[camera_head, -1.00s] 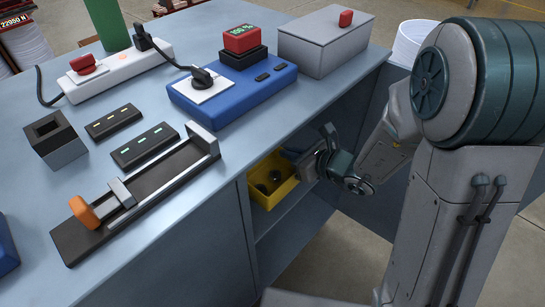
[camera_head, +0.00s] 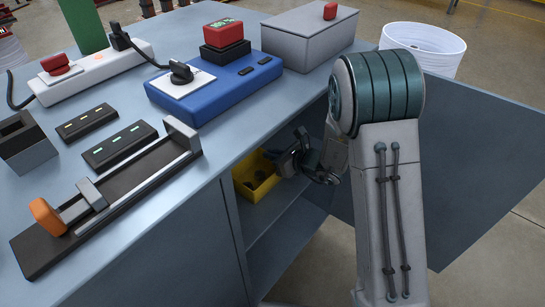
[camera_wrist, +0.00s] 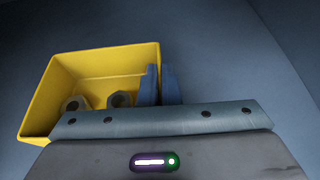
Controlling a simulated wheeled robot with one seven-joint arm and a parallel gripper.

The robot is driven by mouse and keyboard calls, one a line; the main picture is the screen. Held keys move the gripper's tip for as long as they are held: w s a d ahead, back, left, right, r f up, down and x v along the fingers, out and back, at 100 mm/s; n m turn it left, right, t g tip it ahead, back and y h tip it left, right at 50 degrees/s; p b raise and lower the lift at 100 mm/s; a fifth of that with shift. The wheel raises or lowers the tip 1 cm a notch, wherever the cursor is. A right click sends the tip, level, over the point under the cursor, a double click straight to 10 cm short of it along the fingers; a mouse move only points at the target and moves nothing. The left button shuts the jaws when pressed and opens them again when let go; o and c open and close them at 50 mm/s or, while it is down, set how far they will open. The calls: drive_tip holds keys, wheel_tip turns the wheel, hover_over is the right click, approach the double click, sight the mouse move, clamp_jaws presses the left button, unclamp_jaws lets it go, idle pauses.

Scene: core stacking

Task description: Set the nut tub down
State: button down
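The nut tub is a small yellow open box (camera_head: 268,189) inside the open cabinet under the bench, above the shelf. It also shows in the wrist view (camera_wrist: 100,58), with grey nuts (camera_wrist: 119,99) in it. My gripper (camera_wrist: 160,84) has one blue finger inside the tub and one outside, closed on its right wall. In the head view my gripper (camera_head: 276,157) reaches into the cabinet at the tub's upper right edge. The tub looks about level. Its underside is hidden, so I cannot tell whether it touches the shelf (camera_head: 285,222).
The open cabinet door (camera_head: 470,170) stands to the right, behind my arm. The benchtop (camera_head: 120,210) above holds a blue box (camera_head: 215,88), a grey case (camera_head: 308,42) and a slide fixture (camera_head: 115,195). A white bin (camera_head: 424,50) stands behind the door.

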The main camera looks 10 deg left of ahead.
drive_tip(key=shift+r, duration=0.15)
drive_tip(key=c, duration=2)
unclamp_jaws()
drive_tip(key=shift+f, duration=0.2)
drive_tip(key=o, duration=0.4)
drive_tip(key=shift+c, duration=0.2)
